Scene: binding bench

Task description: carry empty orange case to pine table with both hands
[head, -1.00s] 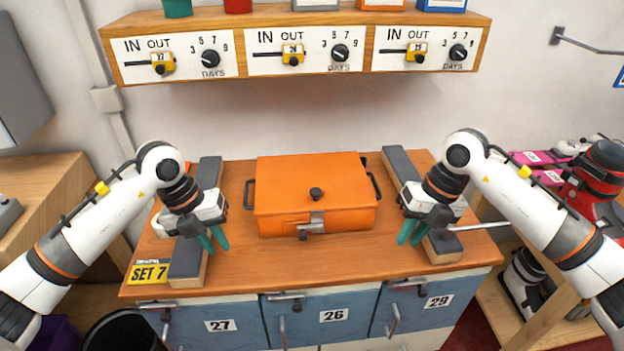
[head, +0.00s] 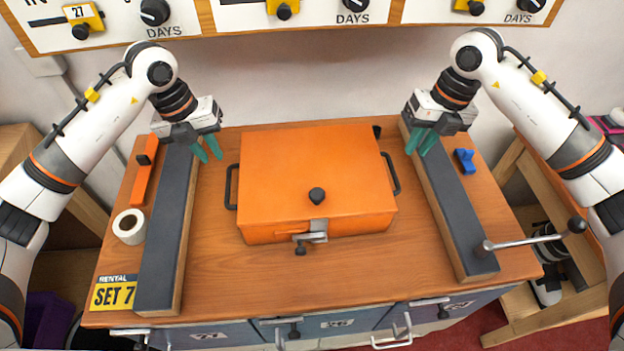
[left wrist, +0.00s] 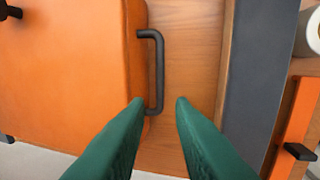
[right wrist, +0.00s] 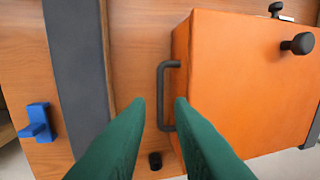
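The orange case (head: 316,175) sits on the wooden bench top with its lid down; its inside is hidden. It has a black lid knob, a front latch and dark side handles. My left gripper (head: 213,147) is open and empty above the left handle (head: 231,186). In the left wrist view that handle (left wrist: 159,75) lies beyond the fingertips, nearer one finger. My right gripper (head: 422,142) is open and empty above and outside the right handle (head: 391,174). In the right wrist view that handle (right wrist: 162,95) lies just beyond the fingertips.
Dark-topped bars flank the case at left (head: 165,230) and right (head: 450,205). A tape roll (head: 130,227), SET 7 sign (head: 114,293), blue item (head: 465,161) and metal lever (head: 525,240) are near. Pale wooden furniture stands at left (head: 40,150) and right (head: 520,312).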

